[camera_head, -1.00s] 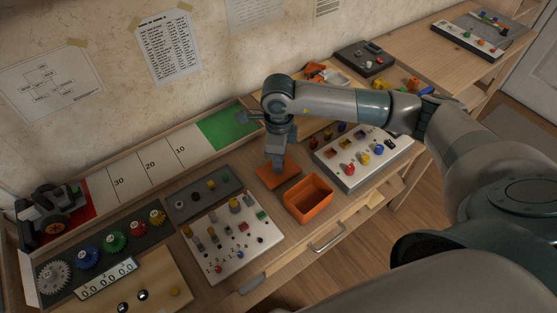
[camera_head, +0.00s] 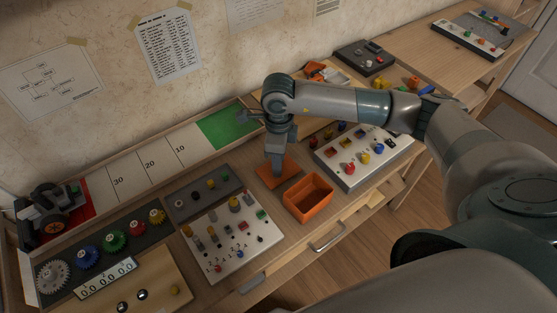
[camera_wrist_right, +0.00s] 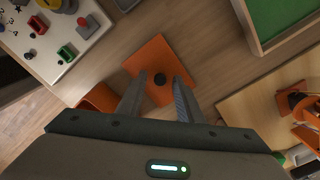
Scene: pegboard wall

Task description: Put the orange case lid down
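The orange case lid (camera_head: 291,169) lies flat on the wooden table, just behind the open orange case (camera_head: 308,198). In the wrist view the lid (camera_wrist_right: 160,57) is a square plate with a dark round knob (camera_wrist_right: 160,79) at its middle. My right gripper (camera_head: 277,174) is right over the lid, pointing down. In the wrist view its two fingers (camera_wrist_right: 161,76) are apart, one on each side of the knob, with gaps visible between knob and fingers. The case (camera_wrist_right: 100,98) shows partly behind the left finger. My left gripper is not in view.
A white board with pegs (camera_head: 232,235) stands left of the case, and a grey panel with coloured shapes (camera_head: 362,155) stands right. A tray with a green end (camera_head: 228,125) runs behind along the wall. A drawer handle (camera_head: 327,238) is at the front edge.

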